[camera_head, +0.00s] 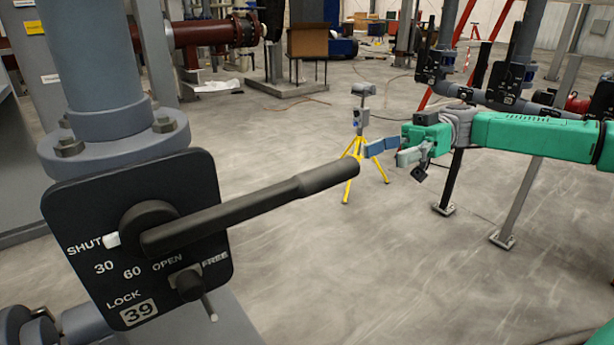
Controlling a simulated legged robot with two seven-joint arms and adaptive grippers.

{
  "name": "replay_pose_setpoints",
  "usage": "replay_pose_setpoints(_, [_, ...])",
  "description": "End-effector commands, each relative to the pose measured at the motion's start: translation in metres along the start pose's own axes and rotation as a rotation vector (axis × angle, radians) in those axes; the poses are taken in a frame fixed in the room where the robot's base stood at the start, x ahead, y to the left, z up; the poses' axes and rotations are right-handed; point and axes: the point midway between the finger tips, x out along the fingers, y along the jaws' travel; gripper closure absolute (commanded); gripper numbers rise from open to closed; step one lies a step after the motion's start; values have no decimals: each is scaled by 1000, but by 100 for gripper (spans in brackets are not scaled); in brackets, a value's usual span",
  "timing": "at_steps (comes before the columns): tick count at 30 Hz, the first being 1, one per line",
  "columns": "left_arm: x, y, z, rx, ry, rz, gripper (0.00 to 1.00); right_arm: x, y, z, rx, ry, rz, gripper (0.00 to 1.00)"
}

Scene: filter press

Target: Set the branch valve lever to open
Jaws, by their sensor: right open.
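The branch valve lever (250,207) is a long black handle on a black dial plate (75,208) numbered 39, large at the left. It reaches right and slightly up from its hub. The white pointer (112,240) at the hub is beside the word SHUT; OPEN is printed lower right of it. A small black knob (189,284) with a thin pin sits beneath the lever, between LOCK and FREE. My right gripper (384,155) is open and empty, just right of the lever's tip and apart from it in the picture. My left gripper is out of view.
The plate is mounted on a thick grey-blue vertical pipe (90,60). A yellow tripod (356,160) with an instrument stands on the floor behind the gripper. More black-levered valves (507,75) on pipework stand at the upper right. Open concrete floor (390,260) lies below the lever.

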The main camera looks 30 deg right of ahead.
Motion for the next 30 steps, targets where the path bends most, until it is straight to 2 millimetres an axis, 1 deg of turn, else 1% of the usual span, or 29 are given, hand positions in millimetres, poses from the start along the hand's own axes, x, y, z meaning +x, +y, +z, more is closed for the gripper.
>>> replay_pose_setpoints(1, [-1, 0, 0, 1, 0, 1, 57, -4, -3, -4, -22, 10, -3, 52])
replay_pose_setpoints(2, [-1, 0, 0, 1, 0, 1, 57, -4, -5, -5, -31, 13, -6, 52])
replay_pose_setpoints(5, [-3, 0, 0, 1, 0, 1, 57, 7, -7, -7, -38, 13, -12, 52])
replay_pose_setpoints(8, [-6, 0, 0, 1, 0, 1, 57, 26, -8, -8, -35, 10, -14, 52])
replay_pose_setpoints(12, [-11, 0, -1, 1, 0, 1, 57, 61, -9, -9, -32, 4, -16, 52])
replay_pose_setpoints(15, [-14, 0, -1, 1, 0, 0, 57, 84, -9, -10, -32, 3, -16, 52])
replay_pose_setpoints(18, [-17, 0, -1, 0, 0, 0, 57, 102, -9, -10, -32, 5, -15, 52])
replay_pose_setpoints(24, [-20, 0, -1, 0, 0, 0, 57, 125, -8, -8, -32, 10, -13, 52])
replay_pose_setpoints(30, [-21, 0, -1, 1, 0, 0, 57, 135, -8, -7, -32, 11, -10, 52])
